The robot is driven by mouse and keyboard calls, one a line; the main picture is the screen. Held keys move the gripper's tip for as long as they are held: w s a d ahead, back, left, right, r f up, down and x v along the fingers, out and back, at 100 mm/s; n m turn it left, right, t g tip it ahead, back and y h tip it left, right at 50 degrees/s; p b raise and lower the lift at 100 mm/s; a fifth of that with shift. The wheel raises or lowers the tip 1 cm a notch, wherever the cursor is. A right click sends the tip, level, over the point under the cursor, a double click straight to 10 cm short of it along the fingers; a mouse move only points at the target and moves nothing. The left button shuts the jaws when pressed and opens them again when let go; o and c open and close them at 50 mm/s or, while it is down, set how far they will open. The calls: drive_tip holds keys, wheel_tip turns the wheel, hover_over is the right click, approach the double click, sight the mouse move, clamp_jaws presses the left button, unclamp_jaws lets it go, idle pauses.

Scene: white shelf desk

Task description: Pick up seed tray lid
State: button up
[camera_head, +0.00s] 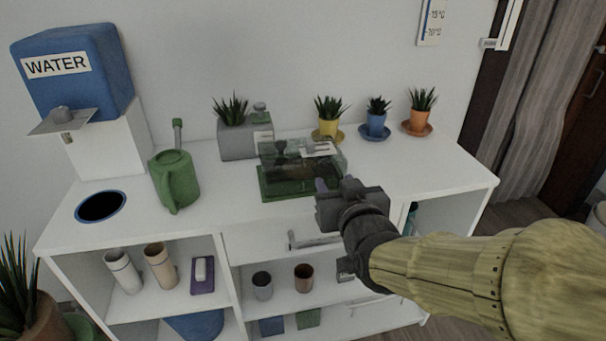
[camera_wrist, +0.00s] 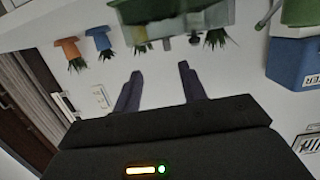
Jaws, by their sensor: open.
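The seed tray (camera_head: 268,193) is a green tray on the white desk top, and its clear lid (camera_head: 275,150) sits over it. Dark contents show through the lid, and a pale label lies on its top. My gripper (camera_head: 325,190) is at the front right of the tray in the head view and covers part of its right side. In the wrist view, which is upside down, the two fingers (camera_wrist: 158,88) are apart with nothing between them. The green tray (camera_wrist: 172,24) shows beyond them at the top there, apart from the fingers.
Behind stand a grey planter (camera_head: 238,142) and yellow (camera_head: 328,127), blue (camera_head: 375,124) and orange (camera_head: 419,120) plant pots. A green watering can (camera_head: 175,181) and blue water dispenser (camera_head: 75,85) are left. The desk's right part is clear.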

sight(318, 172)
drive_tip(key=f+t+b, duration=0.1)
drive_tip(key=b, duration=0.1)
drive_tip(key=a+f+t+y+b, duration=0.1)
drive_tip(key=b, duration=0.1)
drive_tip(key=shift+s+a+b, duration=0.25)
drive_tip(key=shift+s+b, duration=0.05)
drive_tip(key=shift+s, duration=0.1)
drive_tip(key=shift+w+r, duration=0.1)
drive_tip(key=p+x, duration=0.6)
drive_tip(key=p, duration=0.3)
drive_tip(key=shift+w+r+p, duration=0.1)
drive_tip(key=shift+w+p, duration=0.15)
drive_tip(key=shift+p, duration=0.1)
drive_tip(key=p, duration=0.5)
drive_tip(key=shift+w+a, duration=0.15)
drive_tip(key=shift+w, duration=0.2)
